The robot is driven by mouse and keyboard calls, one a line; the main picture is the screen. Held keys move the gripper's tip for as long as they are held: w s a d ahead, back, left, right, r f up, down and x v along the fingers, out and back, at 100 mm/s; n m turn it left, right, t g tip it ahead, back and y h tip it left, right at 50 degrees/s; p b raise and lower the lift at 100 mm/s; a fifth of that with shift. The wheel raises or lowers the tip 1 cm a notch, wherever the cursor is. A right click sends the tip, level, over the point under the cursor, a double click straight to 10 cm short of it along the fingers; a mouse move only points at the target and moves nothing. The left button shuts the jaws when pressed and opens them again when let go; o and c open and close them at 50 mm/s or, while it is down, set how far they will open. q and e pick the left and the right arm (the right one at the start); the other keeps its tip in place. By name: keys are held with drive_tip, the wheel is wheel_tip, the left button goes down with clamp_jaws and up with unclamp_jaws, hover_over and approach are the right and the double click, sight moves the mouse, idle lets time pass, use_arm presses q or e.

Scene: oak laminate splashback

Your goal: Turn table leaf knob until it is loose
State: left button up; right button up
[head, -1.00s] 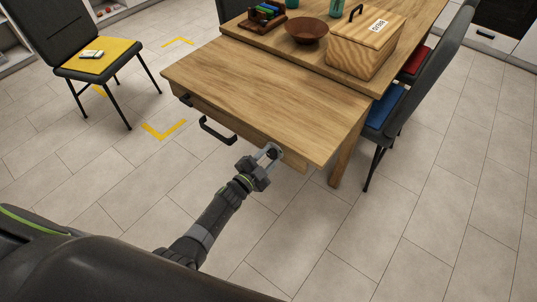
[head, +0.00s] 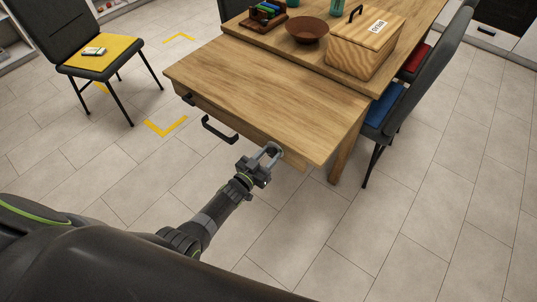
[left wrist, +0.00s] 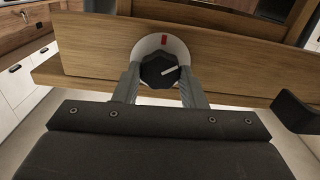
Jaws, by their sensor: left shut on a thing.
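The table leaf (head: 265,90) is a wooden panel at the near end of the table, with a front rail below it. The knob (left wrist: 158,73) shows in the left wrist view as a black, many-sided grip on a white disc (left wrist: 145,46). Its white pointer line points right and slightly up, away from the red mark (left wrist: 164,40) at the disc's top. My left gripper (head: 272,150) is at the rail, its two fingers shut on the knob from both sides; the fingers (left wrist: 160,88) also show in the left wrist view. My right gripper is not in view.
A black handle (head: 219,131) sticks out from the rail, left of my gripper. A bowl (head: 307,30) and a wooden box (head: 365,45) stand on the table. Chairs stand at the left (head: 95,55) and right (head: 410,90). The floor in front is clear.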

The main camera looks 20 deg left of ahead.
use_arm(q)
drive_tip(key=shift+n, duration=0.6)
drive_tip(key=o, duration=1)
drive_tip(key=shift+s, duration=0.1)
drive_tip(key=shift+s+a, duration=0.15)
drive_tip(key=shift+s, duration=0.15)
drive_tip(key=p+v, duration=0.2)
drive_tip(key=v, duration=1.4)
drive_tip(key=shift+s, duration=0.3)
drive_tip(key=shift+a, duration=0.1)
